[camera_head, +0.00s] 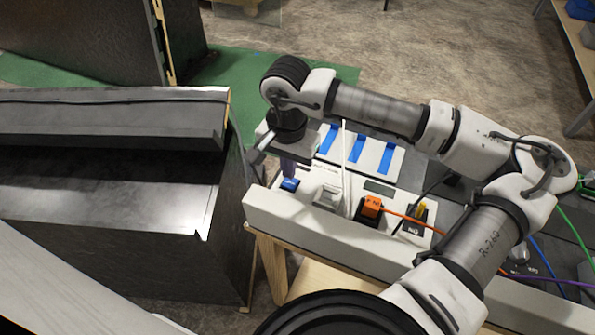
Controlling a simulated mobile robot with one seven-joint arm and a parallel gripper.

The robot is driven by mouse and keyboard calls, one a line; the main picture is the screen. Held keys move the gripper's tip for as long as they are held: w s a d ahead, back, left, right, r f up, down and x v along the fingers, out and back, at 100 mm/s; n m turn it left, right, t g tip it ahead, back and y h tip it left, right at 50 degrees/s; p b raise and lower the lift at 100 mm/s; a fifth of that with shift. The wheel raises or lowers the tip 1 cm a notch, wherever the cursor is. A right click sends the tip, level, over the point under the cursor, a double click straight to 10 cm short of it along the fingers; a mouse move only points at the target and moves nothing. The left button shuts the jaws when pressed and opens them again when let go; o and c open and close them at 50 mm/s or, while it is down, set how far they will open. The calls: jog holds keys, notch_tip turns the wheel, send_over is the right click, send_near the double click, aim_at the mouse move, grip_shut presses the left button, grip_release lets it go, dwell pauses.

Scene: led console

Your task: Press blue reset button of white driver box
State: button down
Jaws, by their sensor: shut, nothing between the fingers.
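A blue button (290,184) sits near the left end of a long white box (300,212), on its top face. Lettering near the button is too small to read.
To the right on the box are a white block (328,196), an orange connector (371,207) with an orange cable and a yellow part (420,212). White panels with blue strips (357,146) lie behind. A black metal cabinet (110,190) stands left.

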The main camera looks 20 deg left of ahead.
aim_at(290, 182)
notch_tip(290, 182, up, 11)
jog(key=b, duration=0.2)
jog(key=shift+w+f, duration=0.15)
dwell(0.6)
